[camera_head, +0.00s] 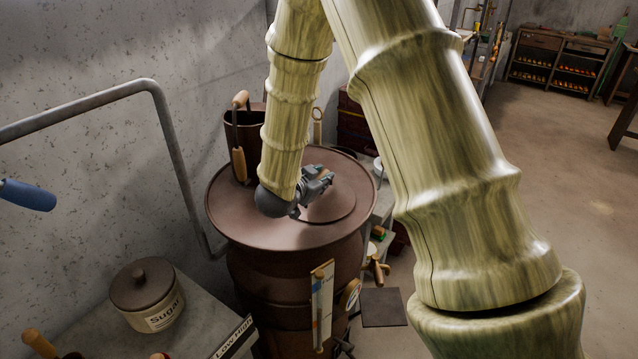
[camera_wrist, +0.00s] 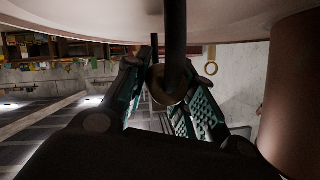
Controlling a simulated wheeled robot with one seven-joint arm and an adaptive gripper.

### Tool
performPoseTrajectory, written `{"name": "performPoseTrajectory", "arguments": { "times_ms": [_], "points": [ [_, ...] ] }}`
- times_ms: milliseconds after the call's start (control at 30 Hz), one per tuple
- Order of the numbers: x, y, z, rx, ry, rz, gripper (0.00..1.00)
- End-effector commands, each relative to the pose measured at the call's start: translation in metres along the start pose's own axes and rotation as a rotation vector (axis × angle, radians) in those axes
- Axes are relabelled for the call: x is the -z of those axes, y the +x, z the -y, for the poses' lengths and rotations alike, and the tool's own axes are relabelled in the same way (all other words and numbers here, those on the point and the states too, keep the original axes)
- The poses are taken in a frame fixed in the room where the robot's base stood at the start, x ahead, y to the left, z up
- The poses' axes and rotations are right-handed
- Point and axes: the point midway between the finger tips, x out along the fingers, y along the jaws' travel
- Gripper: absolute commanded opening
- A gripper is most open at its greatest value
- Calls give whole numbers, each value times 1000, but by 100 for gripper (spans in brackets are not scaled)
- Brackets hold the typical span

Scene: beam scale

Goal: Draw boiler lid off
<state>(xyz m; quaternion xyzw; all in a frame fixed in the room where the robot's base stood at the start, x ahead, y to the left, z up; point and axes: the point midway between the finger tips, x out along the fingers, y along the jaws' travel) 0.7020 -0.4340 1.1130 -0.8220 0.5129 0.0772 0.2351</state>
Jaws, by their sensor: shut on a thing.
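The boiler (camera_head: 285,275) is a large brown metal drum with a wide flat top, in the middle of the head view. Its round, slightly raised brown lid (camera_head: 335,210) lies on that top, right of centre; I see no clear gap beneath it. My gripper (camera_head: 322,180) is over the lid, partly hiding it. In the wrist view my gripper (camera_wrist: 166,105) has its teal-padded fingers on either side of the lid's dark handle (camera_wrist: 175,45), which has a brass-coloured end. It is shut on this handle. The exact contact is in shadow.
A gauge panel (camera_head: 321,300) is on the boiler's front. A sugar jar (camera_head: 147,295) sits on the counter at lower left. A grey pipe (camera_head: 170,140) runs along the left. Open floor lies right.

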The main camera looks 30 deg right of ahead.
Motion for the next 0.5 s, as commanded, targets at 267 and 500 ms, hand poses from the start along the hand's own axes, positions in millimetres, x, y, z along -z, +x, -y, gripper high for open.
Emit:
{"name": "performPoseTrajectory", "arguments": {
  "times_ms": [267,500],
  "points": [
    [22,-8,9,3,4,-4,0],
    [20,-47,-13,4,0,-4,0]
  ]
}}
